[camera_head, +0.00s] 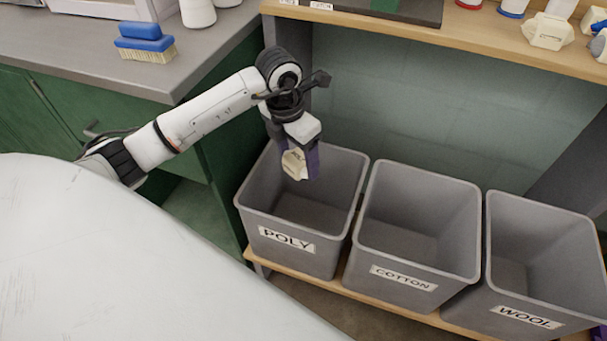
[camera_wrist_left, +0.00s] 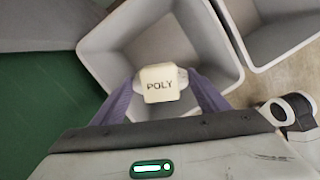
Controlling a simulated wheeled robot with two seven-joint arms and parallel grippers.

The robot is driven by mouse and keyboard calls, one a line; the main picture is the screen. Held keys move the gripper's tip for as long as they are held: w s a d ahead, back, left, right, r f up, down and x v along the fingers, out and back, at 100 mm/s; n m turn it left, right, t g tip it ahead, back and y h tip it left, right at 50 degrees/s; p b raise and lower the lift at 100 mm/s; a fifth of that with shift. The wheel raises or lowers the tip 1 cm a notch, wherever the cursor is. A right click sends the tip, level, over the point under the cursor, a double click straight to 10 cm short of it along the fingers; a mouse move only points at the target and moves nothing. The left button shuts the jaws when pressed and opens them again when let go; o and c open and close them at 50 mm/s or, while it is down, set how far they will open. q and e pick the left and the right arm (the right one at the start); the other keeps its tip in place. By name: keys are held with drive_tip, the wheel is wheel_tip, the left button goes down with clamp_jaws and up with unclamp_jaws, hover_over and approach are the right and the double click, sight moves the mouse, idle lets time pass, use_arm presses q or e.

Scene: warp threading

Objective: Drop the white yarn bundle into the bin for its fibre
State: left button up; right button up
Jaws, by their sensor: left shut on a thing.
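My left gripper (camera_head: 300,165) is shut on the white yarn bundle (camera_head: 294,164), above the open POLY bin (camera_head: 287,241). In the left wrist view the bundle (camera_wrist_left: 160,84) sits between the two purple fingers of the gripper (camera_wrist_left: 162,90), and its tag reads POLY. The POLY bin (camera_wrist_left: 113,62) lies below it in that view. The grey COTTON bin (camera_head: 403,277) stands to the right, and the WOOL bin (camera_head: 526,317) is at the far right. The parts of the bins' floors that I see are bare.
The bins stand on a low wooden shelf (camera_head: 387,314). An upper wooden shelf (camera_head: 420,31) holds more white bundles (camera_head: 548,31). A grey counter (camera_head: 185,66) with a blue brush (camera_head: 145,40) is at the left, over green cabinets (camera_head: 40,112).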

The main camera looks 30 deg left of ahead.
use_arm(q)
wheel_tip(320, 180, down, 4)
drive_tip(key=shift+r+b, duration=0.1)
drive_tip(key=shift+b, duration=1.15)
drive_tip(key=shift+f+b, duration=0.5)
drive_tip(key=shift+f, duration=0.05)
use_arm(e)
drive_tip(key=shift+w+a+f+g+y, duration=0.15)
drive_tip(key=shift+w+a+f, duration=0.1)
drive_tip(key=shift+a+f, duration=0.25)
drive_tip(key=shift+w+a+f+g+y, duration=0.15)
drive_tip(key=shift+w+a+f, duration=0.15)
drive_tip(key=shift+f, duration=0.25)
use_arm(q)
drive_tip(key=o, duration=1.1)
